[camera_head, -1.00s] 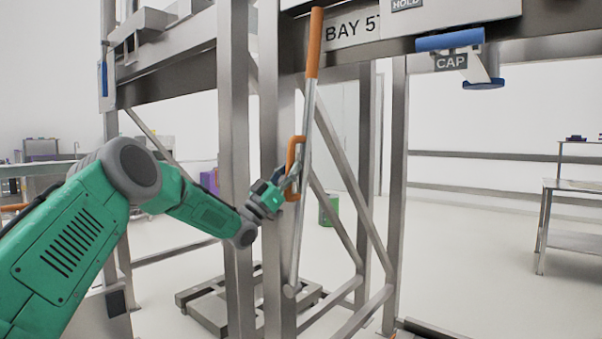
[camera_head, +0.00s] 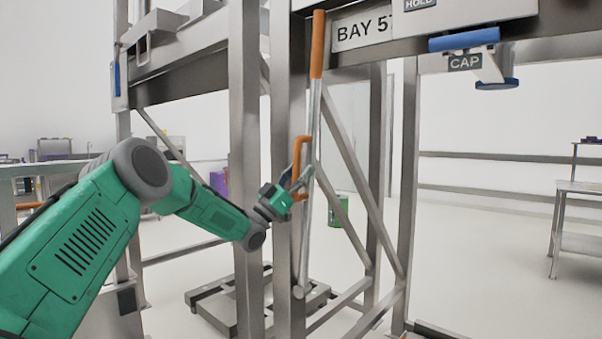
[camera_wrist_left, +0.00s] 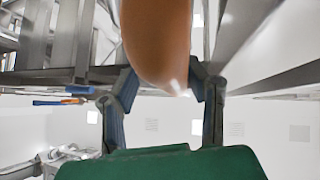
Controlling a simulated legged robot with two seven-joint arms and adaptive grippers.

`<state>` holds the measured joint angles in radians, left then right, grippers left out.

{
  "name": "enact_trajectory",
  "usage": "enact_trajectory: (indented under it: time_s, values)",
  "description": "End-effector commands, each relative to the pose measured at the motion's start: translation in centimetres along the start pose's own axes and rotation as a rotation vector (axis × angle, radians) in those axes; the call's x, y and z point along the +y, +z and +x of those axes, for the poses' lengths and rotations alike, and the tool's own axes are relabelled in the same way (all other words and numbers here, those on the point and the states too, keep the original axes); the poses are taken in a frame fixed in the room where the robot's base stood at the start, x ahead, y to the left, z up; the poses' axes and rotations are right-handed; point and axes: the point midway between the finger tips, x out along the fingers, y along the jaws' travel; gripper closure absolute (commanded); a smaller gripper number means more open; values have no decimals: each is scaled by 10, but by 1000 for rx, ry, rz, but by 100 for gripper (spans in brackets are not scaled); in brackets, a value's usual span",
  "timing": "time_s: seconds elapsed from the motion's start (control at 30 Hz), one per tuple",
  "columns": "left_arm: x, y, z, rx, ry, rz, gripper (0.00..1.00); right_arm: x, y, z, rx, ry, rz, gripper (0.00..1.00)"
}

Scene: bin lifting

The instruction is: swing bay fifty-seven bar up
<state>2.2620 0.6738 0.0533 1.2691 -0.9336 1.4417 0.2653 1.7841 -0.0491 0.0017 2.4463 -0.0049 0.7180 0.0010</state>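The bay 57 bar (camera_head: 309,226) is a long steel bar with an orange grip (camera_head: 317,45) at its top. It stands nearly upright in front of a steel post, beside the BAY 57 sign (camera_head: 363,31). An orange handle (camera_head: 298,195) is fixed to its left side about halfway down. My left gripper (camera_head: 298,176) is at this handle. In the left wrist view the orange handle (camera_wrist_left: 158,40) lies between the two fingers of my left gripper (camera_wrist_left: 163,82). Whether the fingers press on it is unclear, as the handle hides part of them. My right gripper is not in view.
A steel frame with posts (camera_head: 245,180) and diagonal braces surrounds the bar. A blue-topped CAP fitting (camera_head: 465,62) hangs at the upper right. A green bin (camera_head: 340,209) stands behind the frame. A steel table (camera_head: 580,243) is at the far right, with open floor before it.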

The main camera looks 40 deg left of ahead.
Motion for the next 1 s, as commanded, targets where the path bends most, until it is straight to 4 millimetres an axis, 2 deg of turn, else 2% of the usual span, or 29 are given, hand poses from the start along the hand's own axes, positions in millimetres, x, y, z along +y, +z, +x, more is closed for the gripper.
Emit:
enact_trajectory:
  time_s: [0.3,0.5,0.7,1.0]
  values:
    - [-4,3,-68,-4,-6,-4,61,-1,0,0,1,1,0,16]
    - [-5,4,-102,-4,-6,-3,61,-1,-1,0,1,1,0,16]
    - [-4,4,-116,-3,-6,-2,61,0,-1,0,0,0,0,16]
    - [-4,4,-117,-3,-5,-2,61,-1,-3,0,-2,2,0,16]
